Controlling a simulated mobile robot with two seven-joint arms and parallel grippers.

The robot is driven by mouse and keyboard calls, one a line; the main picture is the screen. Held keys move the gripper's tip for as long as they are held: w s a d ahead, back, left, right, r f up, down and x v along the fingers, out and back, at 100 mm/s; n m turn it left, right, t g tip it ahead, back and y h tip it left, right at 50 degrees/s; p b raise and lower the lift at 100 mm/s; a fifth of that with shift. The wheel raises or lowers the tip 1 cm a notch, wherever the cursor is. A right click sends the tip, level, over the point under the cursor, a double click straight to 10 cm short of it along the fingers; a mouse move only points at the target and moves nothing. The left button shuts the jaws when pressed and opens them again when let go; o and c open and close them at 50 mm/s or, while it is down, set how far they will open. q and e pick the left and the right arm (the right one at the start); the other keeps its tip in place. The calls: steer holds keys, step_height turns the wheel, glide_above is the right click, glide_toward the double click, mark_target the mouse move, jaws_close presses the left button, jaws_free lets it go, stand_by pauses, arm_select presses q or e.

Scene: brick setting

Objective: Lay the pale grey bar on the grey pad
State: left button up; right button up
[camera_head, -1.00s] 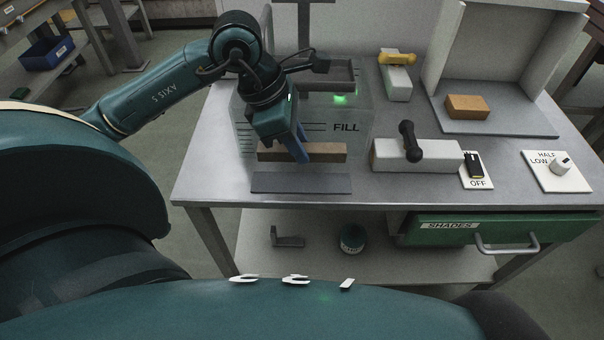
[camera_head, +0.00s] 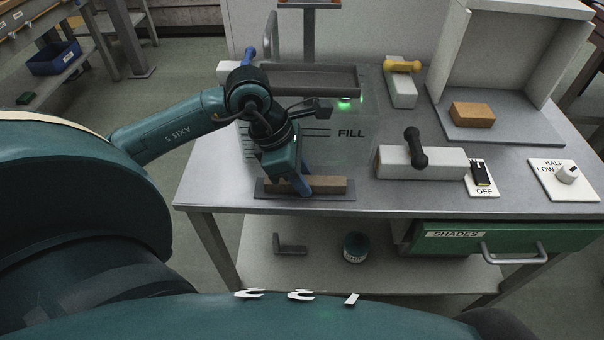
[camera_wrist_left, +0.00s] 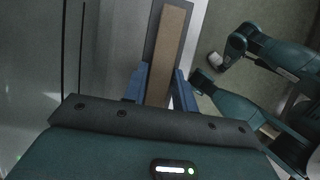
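The bar (camera_head: 328,185) looks brown, not pale grey; no pale grey bar is plain in view. It lies lengthwise over the dark grey pad (camera_head: 262,193) at the table's front edge, level and touching or nearly touching it. My left gripper (camera_head: 303,186) points down with its blue fingers on both sides of the bar, left of its middle. In the left wrist view the bar (camera_wrist_left: 171,45) runs between the fingers (camera_wrist_left: 160,86), which look closed on it. A strip of pad (camera_wrist_left: 152,35) shows beside it.
A clear box marked FILL (camera_head: 350,150) stands behind the pad, with a dark tray (camera_head: 300,78) above it. A white block (camera_head: 440,165) with a black handle stands right of the pad. An orange-brown block (camera_head: 473,114) lies further back. A green drawer (camera_head: 500,240) is below.

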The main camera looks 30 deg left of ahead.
arm_select(q)
steer(key=o, duration=0.3)
steer(key=shift+r, duration=0.1)
steer(key=shift+r+p, duration=0.2)
steer(key=shift+p, duration=0.1)
steer(key=v, duration=1.2)
arm_select(e)
steer(key=shift+w+a+f, duration=0.1)
steer(key=shift+a, duration=0.15)
